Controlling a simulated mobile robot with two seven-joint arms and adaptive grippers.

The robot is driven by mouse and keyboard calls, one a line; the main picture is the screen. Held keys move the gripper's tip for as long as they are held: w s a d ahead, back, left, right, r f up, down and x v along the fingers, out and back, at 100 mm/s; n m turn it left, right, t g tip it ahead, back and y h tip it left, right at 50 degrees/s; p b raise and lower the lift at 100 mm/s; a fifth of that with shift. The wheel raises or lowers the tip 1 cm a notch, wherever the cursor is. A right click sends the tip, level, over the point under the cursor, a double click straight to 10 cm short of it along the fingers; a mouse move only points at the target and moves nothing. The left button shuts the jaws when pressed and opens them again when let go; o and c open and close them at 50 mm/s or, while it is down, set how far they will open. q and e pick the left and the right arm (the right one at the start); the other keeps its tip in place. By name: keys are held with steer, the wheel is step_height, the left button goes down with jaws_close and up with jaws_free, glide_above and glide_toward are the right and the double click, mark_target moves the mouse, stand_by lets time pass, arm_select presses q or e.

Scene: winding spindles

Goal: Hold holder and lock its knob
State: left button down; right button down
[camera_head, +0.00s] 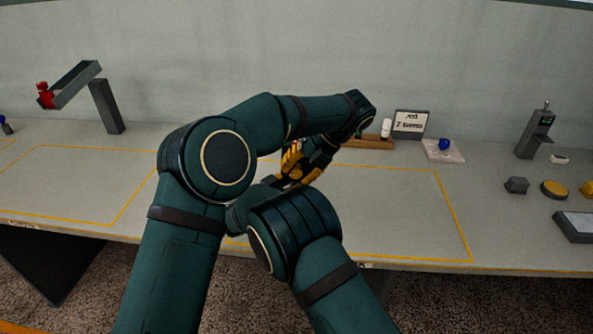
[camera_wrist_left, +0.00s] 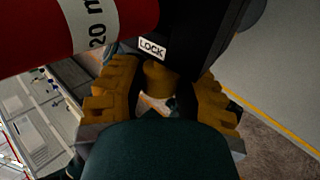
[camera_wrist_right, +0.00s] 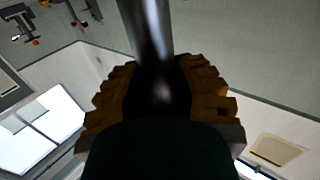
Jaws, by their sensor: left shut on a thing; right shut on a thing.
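In the left wrist view, the dark holder (camera_wrist_left: 196,25) bears a white LOCK label (camera_wrist_left: 152,49). A red cylinder (camera_wrist_left: 65,30) with a white band reading "20 m" is beside the holder. In the right wrist view, my right gripper (camera_wrist_right: 160,82) is shut on a dark, shiny upright part (camera_wrist_right: 150,28), seemingly the holder. In the head view, the yellow fingers of my left gripper (camera_head: 292,160) show, but my arms hide the holder.
The grey table (camera_head: 400,215) has yellow outlined areas. A grey bent stand (camera_head: 106,106) with a red part is at left. A sign (camera_head: 411,122), a white pad with a blue knob (camera_head: 443,148) and a dark device (camera_head: 535,133) stand at the back right.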

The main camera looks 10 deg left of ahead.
mark_target(297, 166)
stand_by(0.6)
arm_select(q)
steer(key=c, duration=0.6)
jaws_free()
step_height(297, 166, up, 10)
steer(key=shift+r, duration=0.1)
